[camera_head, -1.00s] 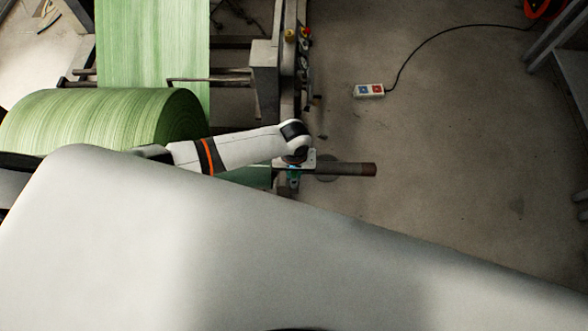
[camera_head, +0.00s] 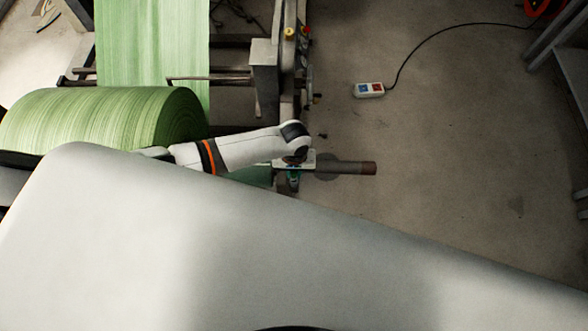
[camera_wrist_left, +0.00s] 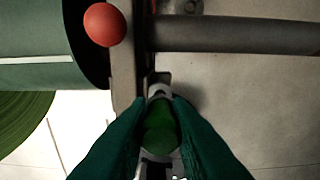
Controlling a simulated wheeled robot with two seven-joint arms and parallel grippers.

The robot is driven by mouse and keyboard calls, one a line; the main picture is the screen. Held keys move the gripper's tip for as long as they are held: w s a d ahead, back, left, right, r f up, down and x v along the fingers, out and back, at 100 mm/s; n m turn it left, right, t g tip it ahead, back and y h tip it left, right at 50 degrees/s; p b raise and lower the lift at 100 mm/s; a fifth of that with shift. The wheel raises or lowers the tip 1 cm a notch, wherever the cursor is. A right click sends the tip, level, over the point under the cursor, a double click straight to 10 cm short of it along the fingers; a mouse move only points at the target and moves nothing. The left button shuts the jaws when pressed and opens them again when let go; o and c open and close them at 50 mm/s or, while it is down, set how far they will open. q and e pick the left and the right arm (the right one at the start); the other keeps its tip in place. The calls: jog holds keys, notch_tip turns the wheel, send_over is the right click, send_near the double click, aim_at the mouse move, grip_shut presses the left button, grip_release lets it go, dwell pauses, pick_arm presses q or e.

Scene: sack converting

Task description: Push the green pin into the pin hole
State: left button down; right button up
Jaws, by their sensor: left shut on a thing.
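The green pin (camera_wrist_left: 160,124) shows its rounded green head in the left wrist view. The teal fingers of my left gripper (camera_wrist_left: 160,112) are shut on it from both sides. Just beyond the head is a pale metal bracket (camera_wrist_left: 159,86) on the machine frame. The pin hole itself is hidden, and I cannot tell how deep the pin sits. In the head view my left gripper (camera_head: 293,180) is at the frame's side, below the wrist, and the pin is too small to make out. My right gripper is not in view.
A red ball knob (camera_wrist_left: 104,25) and a grey shaft (camera_wrist_left: 230,35) lie close to the left fingers; the shaft (camera_head: 345,168) sticks out right in the head view. A large green roll (camera_head: 100,120) is at left. A socket block (camera_head: 369,90) lies on open floor.

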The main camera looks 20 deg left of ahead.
pick_arm(q)
jog(key=shift+f+b, duration=0.35)
jog(key=shift+f, duration=0.4)
jog(key=c, duration=1.6)
grip_release()
jog(key=shift+o, duration=0.4)
jog(key=o, duration=0.4)
jog(key=shift+o, duration=0.2)
jog(key=shift+r, duration=0.15)
jog(key=shift+w+r+p, duration=0.15)
jog(key=shift+r+p, duration=4.75)
jog(key=shift+p, duration=0.7)
